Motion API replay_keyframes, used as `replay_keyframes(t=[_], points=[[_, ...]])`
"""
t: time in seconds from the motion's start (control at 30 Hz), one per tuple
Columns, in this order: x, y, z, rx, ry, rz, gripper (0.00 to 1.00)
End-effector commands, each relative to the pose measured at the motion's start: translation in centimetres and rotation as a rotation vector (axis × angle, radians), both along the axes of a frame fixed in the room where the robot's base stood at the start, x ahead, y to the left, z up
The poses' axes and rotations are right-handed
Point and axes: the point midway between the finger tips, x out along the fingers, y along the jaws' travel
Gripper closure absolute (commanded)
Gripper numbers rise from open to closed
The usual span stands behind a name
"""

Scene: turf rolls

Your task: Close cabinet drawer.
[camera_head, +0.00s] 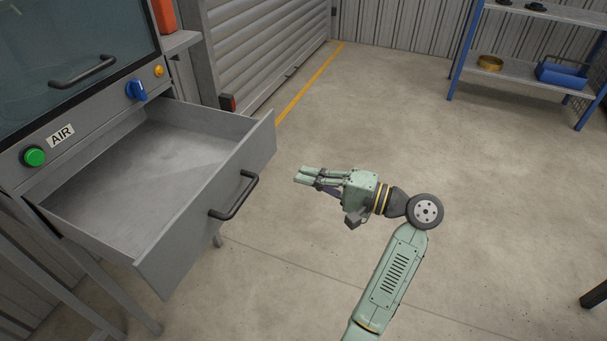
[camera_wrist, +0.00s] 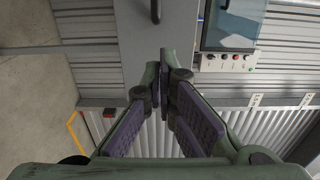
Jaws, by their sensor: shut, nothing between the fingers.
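The cabinet drawer (camera_head: 158,165) is pulled well out of the grey cabinet (camera_head: 100,119) at the left of the head view. It is empty inside, and its front carries a black bar handle (camera_head: 234,196). My gripper (camera_head: 302,176) is to the right of the drawer front, apart from it, with its fingers pointing left towards the handle side. The fingers are shut with nothing between them. In the wrist view the fingertips (camera_wrist: 164,60) meet near the middle. A grey panel with a dark handle (camera_wrist: 155,10) shows beyond them, likely the drawer front.
The cabinet has a green button (camera_head: 34,156), a blue knob (camera_head: 136,90) and a dark window (camera_head: 70,50) above the drawer. A blue shelf rack (camera_head: 527,72) with a blue bin (camera_head: 562,75) stands at the back right. The concrete floor around my arm is clear.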

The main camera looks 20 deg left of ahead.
Motion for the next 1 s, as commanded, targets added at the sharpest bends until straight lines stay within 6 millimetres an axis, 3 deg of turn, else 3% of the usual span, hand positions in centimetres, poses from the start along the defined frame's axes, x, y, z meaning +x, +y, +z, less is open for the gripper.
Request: replay_keyframes(t=[0.3,0.5,0.7,1.0], points=[[0.4,7.1,0.1,-0.002,-0.001,0.005,1.00],[0.7,10.0,0.1,-0.001,-0.002,0.002,1.00],[0.9,11.1,0.0,-0.002,-0.003,-0.001,1.00],[0.9,11.2,0.0,-0.002,-0.003,-0.001,1.00]])
